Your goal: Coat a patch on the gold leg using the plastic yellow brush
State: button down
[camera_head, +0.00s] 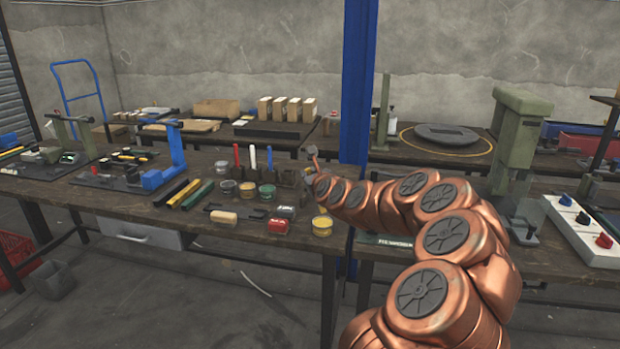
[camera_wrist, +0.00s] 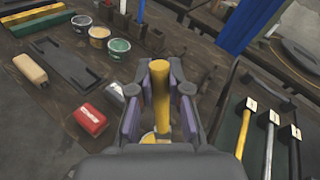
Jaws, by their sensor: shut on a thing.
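In the wrist view my gripper (camera_wrist: 160,88) is shut on an upright yellow cylindrical handle, which looks like the plastic yellow brush (camera_wrist: 160,100). The brush's bristles cannot be made out. A rod that looks like the gold leg (camera_wrist: 244,131) lies at the right of the wrist view on a dark green mat (camera_wrist: 228,122), with a black square end piece. It is apart from my gripper. A grey-blue rod (camera_wrist: 269,148) and a black rod (camera_wrist: 294,155) lie beside it. My gripper cannot be made out clearly in the head view.
A red block (camera_head: 277,226) and several colour pots stand left. A blue post (camera_head: 358,80) and a green press (camera_head: 514,145) stand behind.

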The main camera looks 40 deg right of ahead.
jog(key=shift+r+p, duration=0.95)
jog(key=shift+r, duration=0.95)
jog(key=w+a+r+n+t+y+p, duration=0.15)
jog(key=w+a, duration=0.35)
jog(key=a, duration=0.5)
jog(key=w+a+r+n+y+p, duration=0.1)
jog(key=w+a+r+y+p, duration=0.15)
jog(key=w+a, duration=0.5)
jog(key=w+a+r+n+y+p, duration=0.1)
jog(key=a+p, duration=0.1)
jog(key=a, duration=1)
jog(key=a+r+n+y+p, duration=0.1)
jog(key=a+p, duration=0.1)
jog(key=a, duration=1)
jog(key=shift+w+y+p, duration=0.35)
jog(key=shift+y+p, duration=0.05)
